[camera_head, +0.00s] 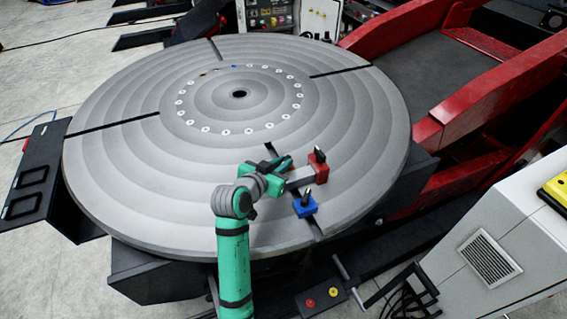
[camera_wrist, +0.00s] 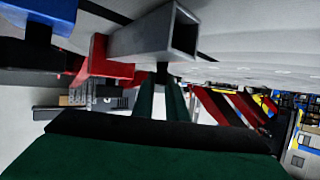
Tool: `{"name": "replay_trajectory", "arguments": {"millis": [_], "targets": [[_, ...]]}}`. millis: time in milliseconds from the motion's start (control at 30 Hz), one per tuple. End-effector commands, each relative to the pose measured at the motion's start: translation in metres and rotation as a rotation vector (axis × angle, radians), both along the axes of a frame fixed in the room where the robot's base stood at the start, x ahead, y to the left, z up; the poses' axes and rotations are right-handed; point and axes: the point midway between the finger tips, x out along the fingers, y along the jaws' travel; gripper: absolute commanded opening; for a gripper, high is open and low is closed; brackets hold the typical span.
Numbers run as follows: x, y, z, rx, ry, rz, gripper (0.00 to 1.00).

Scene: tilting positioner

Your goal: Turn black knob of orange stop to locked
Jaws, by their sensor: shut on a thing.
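My gripper (camera_wrist: 160,88) is shut, its two green fingers close together on a small black part (camera_wrist: 162,73) that looks like a knob. In the head view, my gripper (camera_head: 283,167) is low over the disc and hides what it holds. I see no clearly orange stop in either view. A red stop (camera_head: 319,173) with an upright black knob (camera_head: 319,156) stands just right of my gripper; the red stop also shows in the wrist view (camera_wrist: 108,66). A grey square tube (camera_head: 300,178) reaches from the red stop towards my gripper.
A blue stop (camera_head: 305,207) with a black knob (camera_head: 306,198) stands below the red one, by a slot in the large grey disc (camera_head: 130,200). The blue stop also shows in the wrist view (camera_wrist: 40,15). The tube's open end lies close to my fingers. The disc's left side is clear.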

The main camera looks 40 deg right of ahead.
Motion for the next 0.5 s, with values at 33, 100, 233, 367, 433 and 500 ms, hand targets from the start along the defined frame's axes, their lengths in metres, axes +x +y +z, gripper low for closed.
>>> {"name": "replay_trajectory", "arguments": {"millis": [33, 100, 233, 367, 433, 500], "targets": [[0.003, 0.001, -0.001, 0.003, 0.003, -0.041, 0.0], [0.004, 0.002, -0.001, 0.002, 0.002, -0.108, 0.0], [0.007, 0.004, -0.001, 0.002, 0.004, -0.228, 0.0], [0.011, 0.007, 0.0, 0.002, 0.003, -0.339, 0.0], [0.013, 0.008, 0.0, 0.002, 0.003, -0.394, 0.0], [0.013, 0.008, 0.0, 0.001, 0.003, -0.447, 0.0]]}}
